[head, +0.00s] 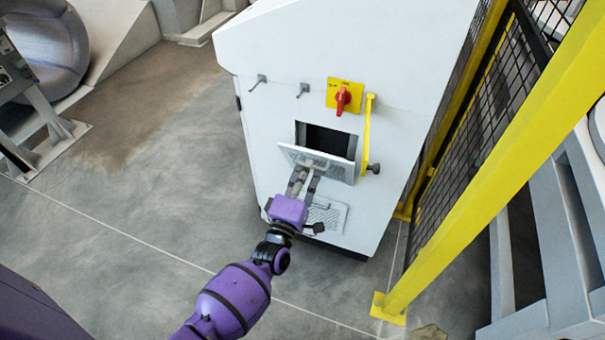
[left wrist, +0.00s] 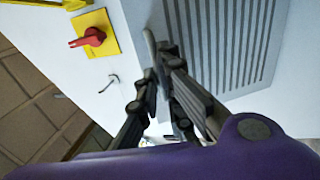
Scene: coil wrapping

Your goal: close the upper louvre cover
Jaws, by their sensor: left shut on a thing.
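The upper louvre cover (head: 340,170) is a pale flap on the front of a white cabinet (head: 340,50). It stands partly open, tilted outward below a dark rectangular opening (head: 328,138). In the left wrist view the fingers (left wrist: 158,72) close on a thin pale part beside a slotted louvre panel (left wrist: 228,40). The fingers hide part of the contact. My right gripper is not in view.
A red switch (head: 342,99) on a yellow plate and a yellow bar (head: 367,130) sit above and right of the opening. A lower louvre (head: 328,213) lies below, partly behind my gripper. A yellow-framed mesh fence (head: 450,190) stands at the right. Floor at left is clear.

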